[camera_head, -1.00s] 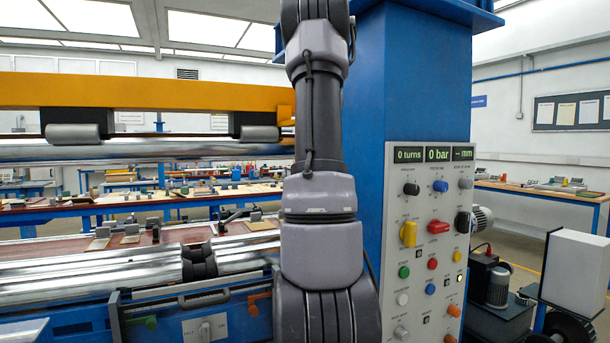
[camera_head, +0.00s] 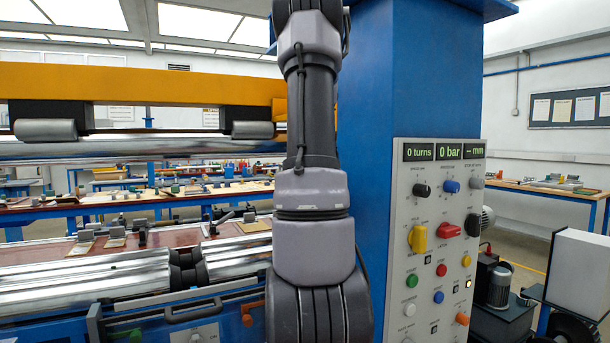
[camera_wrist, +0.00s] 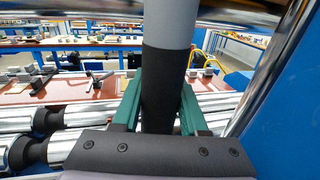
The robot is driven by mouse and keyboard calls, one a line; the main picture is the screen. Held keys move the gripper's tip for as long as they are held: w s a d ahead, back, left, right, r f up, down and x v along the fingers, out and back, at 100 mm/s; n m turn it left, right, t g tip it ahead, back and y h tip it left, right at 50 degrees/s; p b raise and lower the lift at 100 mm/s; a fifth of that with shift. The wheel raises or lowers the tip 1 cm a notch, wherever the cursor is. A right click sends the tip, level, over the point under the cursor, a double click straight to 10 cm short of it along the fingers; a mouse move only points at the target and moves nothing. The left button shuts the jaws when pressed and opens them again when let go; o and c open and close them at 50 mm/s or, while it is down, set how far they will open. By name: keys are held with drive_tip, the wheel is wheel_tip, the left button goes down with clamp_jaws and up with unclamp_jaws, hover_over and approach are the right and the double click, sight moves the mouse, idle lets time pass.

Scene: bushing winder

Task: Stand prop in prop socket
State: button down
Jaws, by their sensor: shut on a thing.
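In the wrist view, my gripper (camera_wrist: 160,90) has its green fingers closed on both sides of the prop (camera_wrist: 162,65). The prop is a round bar, light grey above and black below, and stands roughly upright in this picture. Its upper end is out of frame and its lower end is hidden behind the gripper body. In the head view my arm hangs down the middle, and neither my gripper nor the prop shows. I cannot make out the prop socket in either view.
A blue column (camera_head: 405,80) with a control panel (camera_head: 436,230) stands right of my arm. The winder's yellow beam (camera_head: 140,82) and shiny rollers (camera_head: 130,148) extend left. In the wrist view, a shiny bar (camera_wrist: 270,70) slants close on the right.

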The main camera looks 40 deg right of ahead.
drive_tip(key=w+d+f, duration=0.2)
drive_tip(key=w+f, duration=0.2)
drive_tip(key=w, duration=0.5)
drive_tip(key=shift+w+d, duration=0.15)
drive_tip(key=shift+w, duration=0.15)
idle(1.0)
drive_tip(key=shift+f, duration=0.35)
idle(0.6)
drive_tip(key=shift+c, duration=1.8)
unclamp_jaws()
drive_tip(key=shift+f, duration=0.1)
drive_tip(key=v, duration=1)
drive_tip(key=shift+s+a, duration=0.2)
drive_tip(key=shift+s, duration=0.15)
